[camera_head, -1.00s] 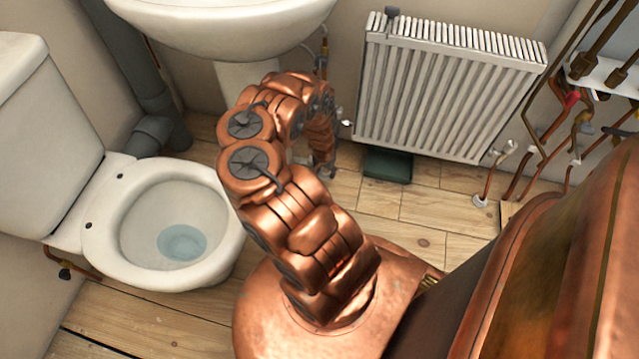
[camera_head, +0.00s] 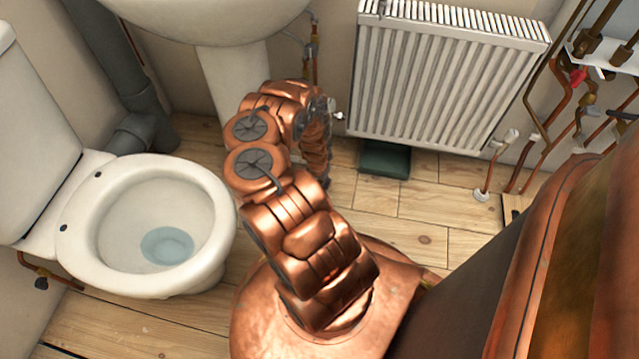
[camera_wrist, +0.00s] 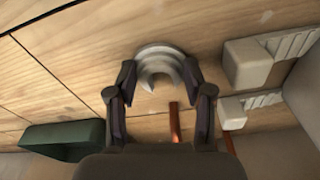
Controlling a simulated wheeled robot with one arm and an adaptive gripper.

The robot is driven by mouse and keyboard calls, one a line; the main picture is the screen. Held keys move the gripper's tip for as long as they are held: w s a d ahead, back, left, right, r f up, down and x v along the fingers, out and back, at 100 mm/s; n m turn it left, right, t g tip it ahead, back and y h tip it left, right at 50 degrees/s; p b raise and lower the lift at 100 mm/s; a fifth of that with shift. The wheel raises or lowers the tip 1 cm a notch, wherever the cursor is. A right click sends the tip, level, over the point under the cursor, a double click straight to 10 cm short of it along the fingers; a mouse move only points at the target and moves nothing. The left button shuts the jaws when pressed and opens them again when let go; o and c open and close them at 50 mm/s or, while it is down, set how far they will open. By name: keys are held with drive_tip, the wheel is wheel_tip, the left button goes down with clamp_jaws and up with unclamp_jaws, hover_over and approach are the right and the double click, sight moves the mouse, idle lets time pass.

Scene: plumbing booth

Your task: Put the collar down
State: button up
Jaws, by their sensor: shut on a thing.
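In the wrist view my gripper (camera_wrist: 160,84) has its two dark fingers on either side of a pale grey, C-shaped collar (camera_wrist: 152,52). The fingertips meet the collar's sides, and the jaws are shut on it. The collar's open side faces the gripper, and wooden floorboards show behind it. I cannot tell how high it is above the floor. A short copper pipe (camera_wrist: 174,124) shows between the fingers, apart from the collar in the picture. In the head view my copper arm hides the gripper and the collar.
A white radiator (camera_head: 445,85) hangs on the back wall, with a dark green box (camera_head: 385,160) below it. A toilet (camera_head: 200,235) stands left and a basin pedestal (camera_head: 235,90) behind my arm. Copper pipes (camera_head: 555,110) line the right. Some floor (camera_head: 420,205) before the radiator is bare.

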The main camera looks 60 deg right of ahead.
drive_tip(key=o, duration=1.2)
drive_tip(key=shift+c, duration=0.2)
wheel_tip(320, 180, up, 12)
drive_tip(key=a+p, duration=0.1)
drive_tip(key=p, duration=0.9)
drive_tip(key=shift+a, duration=0.25)
drive_tip(key=shift+s+f, duration=0.1)
